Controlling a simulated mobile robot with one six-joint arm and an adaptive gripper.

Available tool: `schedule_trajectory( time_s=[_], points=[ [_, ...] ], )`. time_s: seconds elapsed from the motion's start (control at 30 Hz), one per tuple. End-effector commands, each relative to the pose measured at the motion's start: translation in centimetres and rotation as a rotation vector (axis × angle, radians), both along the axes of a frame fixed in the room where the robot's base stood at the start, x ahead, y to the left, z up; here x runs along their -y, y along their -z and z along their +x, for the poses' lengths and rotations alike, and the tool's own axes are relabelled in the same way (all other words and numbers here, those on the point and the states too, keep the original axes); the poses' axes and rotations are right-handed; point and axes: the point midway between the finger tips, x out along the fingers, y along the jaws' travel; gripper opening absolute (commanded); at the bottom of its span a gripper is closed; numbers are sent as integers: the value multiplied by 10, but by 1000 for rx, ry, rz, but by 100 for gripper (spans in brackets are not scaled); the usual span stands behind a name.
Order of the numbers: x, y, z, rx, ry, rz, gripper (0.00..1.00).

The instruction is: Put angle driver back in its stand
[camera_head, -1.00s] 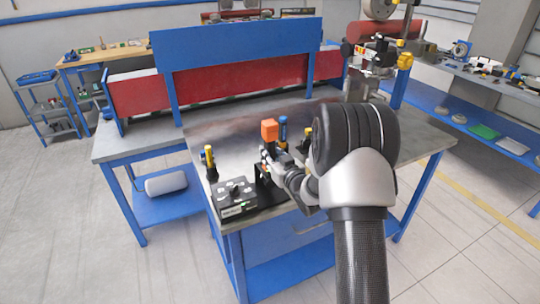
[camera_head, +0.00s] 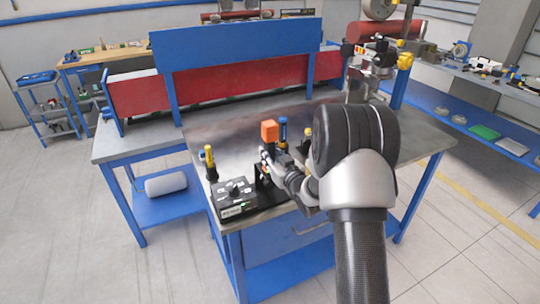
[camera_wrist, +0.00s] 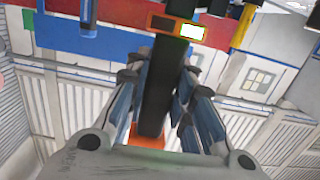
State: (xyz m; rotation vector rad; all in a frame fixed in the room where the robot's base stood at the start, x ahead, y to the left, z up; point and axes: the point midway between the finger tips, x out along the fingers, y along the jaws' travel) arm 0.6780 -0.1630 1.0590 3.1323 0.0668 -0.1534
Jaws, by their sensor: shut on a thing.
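The angle driver is a slim black tool with an orange block (camera_head: 269,130) on its upper end, upright near the table's front. In the wrist view its black body (camera_wrist: 160,85) runs between my fingers, with orange showing behind them and a small lit display in an orange frame beyond. My gripper (camera_head: 270,158) is shut on the angle driver. A black bracket (camera_head: 264,188), which may be the stand, is just below it. My gripper hides the tool's lower part, so I cannot tell whether tool and bracket touch.
A black control box (camera_head: 233,197) sits at the table's front left corner, with a yellow-topped tool (camera_head: 209,160) behind it. A blue tool (camera_head: 283,130) stands close right of the orange block. The metal tabletop (camera_head: 225,133) behind is mostly clear.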

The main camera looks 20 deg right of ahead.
Motion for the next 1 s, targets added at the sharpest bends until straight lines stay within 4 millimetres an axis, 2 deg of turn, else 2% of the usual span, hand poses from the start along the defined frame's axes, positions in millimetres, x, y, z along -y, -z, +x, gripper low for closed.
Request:
schedule_trajectory(
  time_s=[0.03, 1.0],
  points=[
    [0, -4, 1, 11, 0, -3, 0],
    [0, 8, 1, 11, 0, -3, 0]
  ],
)
